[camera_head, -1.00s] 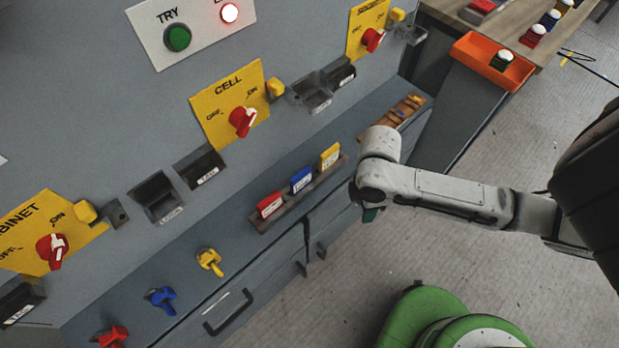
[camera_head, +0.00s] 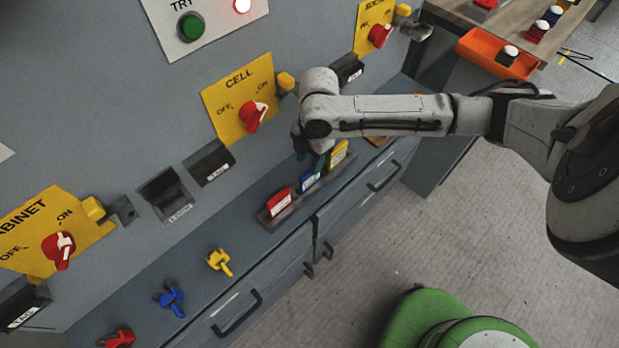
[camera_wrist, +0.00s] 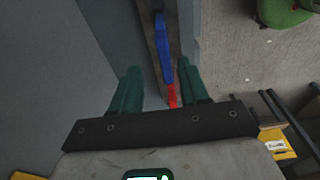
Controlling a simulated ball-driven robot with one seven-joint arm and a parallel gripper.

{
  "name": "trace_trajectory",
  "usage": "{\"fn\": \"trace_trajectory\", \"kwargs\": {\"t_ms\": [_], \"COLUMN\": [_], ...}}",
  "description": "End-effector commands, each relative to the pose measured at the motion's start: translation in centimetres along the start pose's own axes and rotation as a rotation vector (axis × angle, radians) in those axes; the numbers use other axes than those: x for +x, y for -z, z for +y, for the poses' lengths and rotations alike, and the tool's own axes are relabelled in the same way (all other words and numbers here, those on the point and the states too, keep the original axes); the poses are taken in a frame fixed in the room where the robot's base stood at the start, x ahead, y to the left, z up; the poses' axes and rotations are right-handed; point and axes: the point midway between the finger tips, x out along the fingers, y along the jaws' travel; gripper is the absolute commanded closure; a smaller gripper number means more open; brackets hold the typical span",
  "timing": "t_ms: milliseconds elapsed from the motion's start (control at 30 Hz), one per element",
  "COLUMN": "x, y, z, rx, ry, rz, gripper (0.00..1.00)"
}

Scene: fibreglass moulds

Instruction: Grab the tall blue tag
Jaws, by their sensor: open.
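The blue tag (camera_head: 309,182) stands upright in a dark rack (camera_head: 266,222) on the ledge, between a red tag (camera_head: 279,202) and a yellow tag (camera_head: 338,154). My gripper (camera_head: 310,158) points down just above the blue tag and partly covers it in the head view. In the wrist view my gripper (camera_wrist: 159,66) is open, its two green fingers apart. The blue tag (camera_wrist: 164,50) shows in the gap between the fingertips, nearer the right finger. The red tag (camera_wrist: 172,96) shows below it. Nothing is held.
Yellow (camera_head: 219,261), blue (camera_head: 170,299) and red (camera_head: 118,338) lock-like pieces sit along the ledge to the left. The panel with red switches (camera_head: 253,115) rises behind the rack. Drawer handles (camera_head: 237,314) stick out below the ledge. An orange tray (camera_head: 470,50) is at the upper right.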

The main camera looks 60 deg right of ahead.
Motion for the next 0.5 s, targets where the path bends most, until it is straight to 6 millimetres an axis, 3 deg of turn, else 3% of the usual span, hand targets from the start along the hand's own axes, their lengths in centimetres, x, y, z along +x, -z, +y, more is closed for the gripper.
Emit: {"fn": "trace_trajectory", "kwargs": {"t_ms": [167, 500], "x": [1.2, 5.5], "y": [0.1, 0.1], "z": [-0.1, -0.7], "rx": [0.001, 0.000], "ry": [0.000, 0.001], "rz": [0.000, -0.001], "gripper": [0.55, 0.55]}}
